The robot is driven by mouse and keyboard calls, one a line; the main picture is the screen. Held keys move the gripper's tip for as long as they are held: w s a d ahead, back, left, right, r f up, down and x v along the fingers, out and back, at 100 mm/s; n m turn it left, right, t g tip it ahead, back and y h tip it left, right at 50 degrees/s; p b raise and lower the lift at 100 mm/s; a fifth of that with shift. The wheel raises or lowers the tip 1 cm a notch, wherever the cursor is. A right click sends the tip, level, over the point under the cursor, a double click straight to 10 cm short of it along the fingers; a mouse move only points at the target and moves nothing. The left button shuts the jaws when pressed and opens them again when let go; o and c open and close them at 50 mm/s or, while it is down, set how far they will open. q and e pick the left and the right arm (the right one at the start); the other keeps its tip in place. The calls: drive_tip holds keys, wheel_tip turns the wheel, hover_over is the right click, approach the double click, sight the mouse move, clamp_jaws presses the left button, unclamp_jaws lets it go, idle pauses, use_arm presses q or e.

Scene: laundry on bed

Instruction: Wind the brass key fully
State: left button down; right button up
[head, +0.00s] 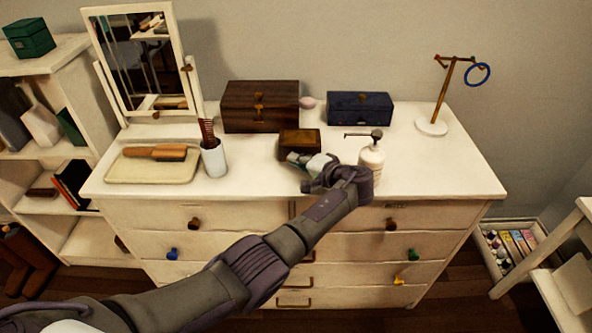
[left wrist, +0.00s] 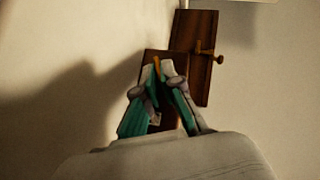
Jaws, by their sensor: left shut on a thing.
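A small dark wooden box (head: 300,139) stands near the middle of the dresser top. My left gripper (head: 298,158) is at its front side, low near the dresser top. In the left wrist view my left gripper (left wrist: 160,72) has its teal-and-grey fingertips closed on a thin brass key (left wrist: 156,64), in front of the small box (left wrist: 150,58). Only a sliver of the key shows; the fingers hide the rest, so I cannot tell its turn angle. My right gripper is not in view.
A large wooden box (head: 260,118) and a dark blue box (head: 360,108) stand behind. A white pump bottle (head: 372,163) stands close right of my left wrist. A ring stand (head: 432,126) is right.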

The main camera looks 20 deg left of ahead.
use_arm(q)
drive_tip(key=shift+f+m+y+b, duration=0.15)
drive_tip(key=shift+m+y+b, duration=0.35)
drive_tip(key=shift+b, duration=0.35)
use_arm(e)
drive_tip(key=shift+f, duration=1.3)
use_arm(q)
drive_tip(key=c, duration=1.3)
unclamp_jaws()
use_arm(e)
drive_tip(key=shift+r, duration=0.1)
